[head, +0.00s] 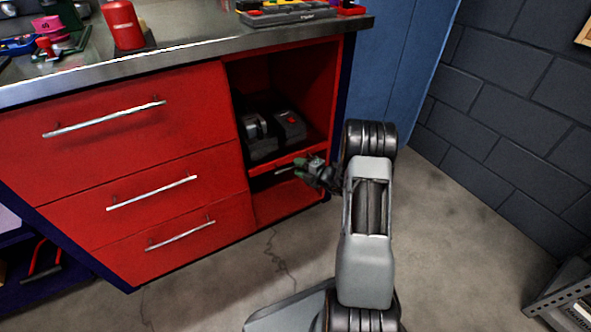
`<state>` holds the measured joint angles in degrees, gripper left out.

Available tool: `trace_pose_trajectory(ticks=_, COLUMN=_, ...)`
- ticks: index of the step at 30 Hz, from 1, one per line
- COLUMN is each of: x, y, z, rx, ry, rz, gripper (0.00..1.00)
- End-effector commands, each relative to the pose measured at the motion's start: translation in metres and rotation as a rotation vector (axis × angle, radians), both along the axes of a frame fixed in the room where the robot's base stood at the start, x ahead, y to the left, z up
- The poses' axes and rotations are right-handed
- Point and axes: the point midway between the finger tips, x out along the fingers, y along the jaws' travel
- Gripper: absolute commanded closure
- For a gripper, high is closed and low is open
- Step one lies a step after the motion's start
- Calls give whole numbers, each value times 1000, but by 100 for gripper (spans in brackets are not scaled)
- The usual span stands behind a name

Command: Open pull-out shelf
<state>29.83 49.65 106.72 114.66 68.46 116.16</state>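The pull-out shelf (265,167) is a red board in the open bay at the right end of the red workbench cabinet. Part of a small pale handle (284,170) shows on its front edge. My gripper (303,167) is at the right part of that edge, close beside the handle. It covers the right end of the handle and shelf front. I cannot tell whether its fingers touch the handle or whether they are open or shut. The shelf front looks about level with the cabinet front.
Dark grey tool cases (272,134) sit in the bay above the shelf front. Three red drawers (120,150) with silver bar handles are shut at the left. A blue cabinet (395,80) and grey block wall (500,110) stand behind.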

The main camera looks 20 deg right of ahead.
Motion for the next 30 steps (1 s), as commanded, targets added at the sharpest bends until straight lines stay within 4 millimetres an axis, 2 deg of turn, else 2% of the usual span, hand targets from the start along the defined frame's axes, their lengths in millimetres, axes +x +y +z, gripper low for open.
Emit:
trace_pose_trajectory(ticks=6, x=15, y=9, z=-4, rx=0, ry=0, rz=1, gripper=63)
trace_pose_trajectory(ticks=18, x=18, y=10, z=-4, rx=0, ry=0, rz=0, gripper=64)
trace_pose_trajectory(ticks=30, x=18, y=10, z=-4, rx=0, ry=0, rz=0, gripper=100)
